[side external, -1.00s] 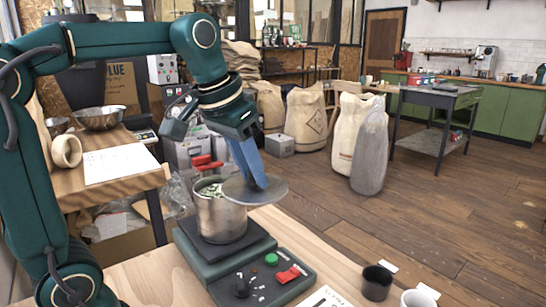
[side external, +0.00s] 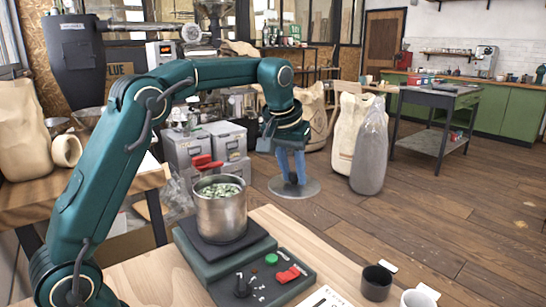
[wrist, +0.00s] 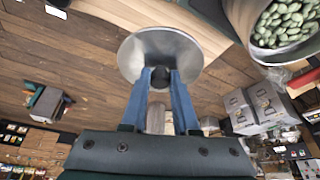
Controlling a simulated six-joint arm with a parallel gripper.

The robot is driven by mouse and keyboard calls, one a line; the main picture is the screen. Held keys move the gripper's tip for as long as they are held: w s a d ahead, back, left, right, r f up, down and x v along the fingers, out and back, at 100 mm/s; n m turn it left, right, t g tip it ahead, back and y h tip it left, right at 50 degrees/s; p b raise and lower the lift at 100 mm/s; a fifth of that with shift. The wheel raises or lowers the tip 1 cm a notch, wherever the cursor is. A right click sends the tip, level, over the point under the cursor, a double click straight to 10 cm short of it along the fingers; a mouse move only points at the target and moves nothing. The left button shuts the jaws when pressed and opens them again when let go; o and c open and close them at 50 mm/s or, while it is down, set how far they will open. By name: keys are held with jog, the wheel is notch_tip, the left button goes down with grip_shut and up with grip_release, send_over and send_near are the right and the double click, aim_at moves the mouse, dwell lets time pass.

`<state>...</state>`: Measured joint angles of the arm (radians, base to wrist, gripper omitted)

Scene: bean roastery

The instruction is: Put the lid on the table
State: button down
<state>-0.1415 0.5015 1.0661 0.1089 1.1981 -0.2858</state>
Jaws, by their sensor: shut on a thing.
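The lid (side external: 294,188) is a round grey metal disc. My gripper (side external: 293,181) is shut on it from above and holds it in the air, roughly level, to the right of the pot in the side view. In the wrist view the lid (wrist: 160,48) lies between the blue fingertips (wrist: 160,76) of my gripper, which hide its knob in part. The metal pot (side external: 221,212) stands uncovered on the hot plate, full of pale green beans (side external: 219,190). The wooden table (side external: 285,228) is under the hot plate, with bare wood to its right.
The hot plate base (side external: 228,262) has a green button, a red switch and a black knob. A dark cup (side external: 377,284) and a white cup (side external: 418,298) stand at the table's front right. A red handle (side external: 206,163) shows behind the pot. Sacks stand on the floor beyond.

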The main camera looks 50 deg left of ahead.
jog(key=w+a+f+n+y, duration=0.1)
jog(key=w+a+f+n, duration=0.15)
jog(key=a, duration=0.45)
jog(key=w+a+f+n, duration=0.1)
jog(key=a+f+n, duration=0.1)
jog(key=a+f, duration=0.35)
jog(key=shift+g, duration=0.4)
jog(key=f, duration=0.3)
jog(key=a+f, duration=0.1)
jog(key=f, duration=0.5)
jog(key=shift+w+a, duration=0.15)
jog(key=shift+a, duration=0.1)
jog(key=shift+f, duration=0.1)
jog(key=shift+f, duration=0.1)
jog(key=c, duration=0.7)
grip_release()
